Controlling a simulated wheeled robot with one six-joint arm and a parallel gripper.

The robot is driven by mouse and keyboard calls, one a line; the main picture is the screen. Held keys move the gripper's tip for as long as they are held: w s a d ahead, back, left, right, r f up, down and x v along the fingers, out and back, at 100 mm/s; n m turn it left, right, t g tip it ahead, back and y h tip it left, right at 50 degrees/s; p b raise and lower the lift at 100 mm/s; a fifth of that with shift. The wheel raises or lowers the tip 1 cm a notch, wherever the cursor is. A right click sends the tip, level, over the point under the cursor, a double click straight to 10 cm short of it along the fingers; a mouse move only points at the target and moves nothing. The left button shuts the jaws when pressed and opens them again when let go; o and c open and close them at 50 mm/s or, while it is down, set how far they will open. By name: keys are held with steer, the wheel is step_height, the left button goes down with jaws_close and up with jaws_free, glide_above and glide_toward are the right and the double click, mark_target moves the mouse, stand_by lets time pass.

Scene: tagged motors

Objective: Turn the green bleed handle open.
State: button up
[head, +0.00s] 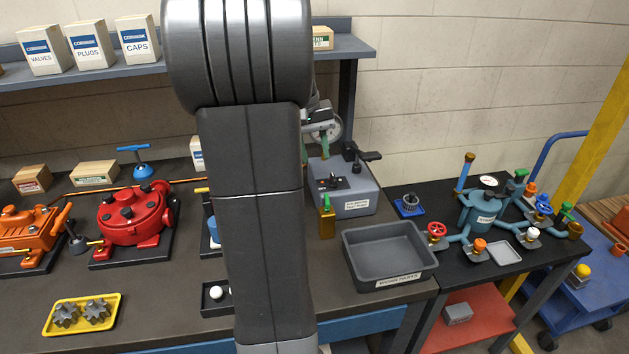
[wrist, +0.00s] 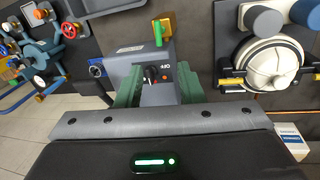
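A green handle (head: 326,203) stands upright on a brass valve (head: 327,224) at the front left corner of the grey hydraulic test pump box (head: 356,204). In the wrist view the same handle (wrist: 157,33) shows beside its brass body, beyond the box. Other green handles sit on the teal strainer assembly (head: 483,212), one on a brass valve at its right end (head: 567,208). My gripper (wrist: 159,72) is open and empty, its two green fingers apart over the test pump box, short of the handle. In the head view my arm hides most of it.
A red pump (head: 133,222), an orange pump (head: 28,236) and a yellow gear tray (head: 83,314) are at left. A black lever (head: 363,156) rises from the box's back.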

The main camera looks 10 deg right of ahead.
mark_target(326, 198)
steer(key=d+f, duration=0.1)
steer(key=f, duration=0.3)
steer(key=f+p, duration=0.1)
steer(key=f, duration=0.4)
steer(key=d+f, duration=0.1)
steer(key=f, duration=0.3)
steer(key=shift+s+d+f, duration=0.15)
steer(key=shift+s+d, duration=0.1)
steer(key=shift+d, duration=0.1)
jaws_close()
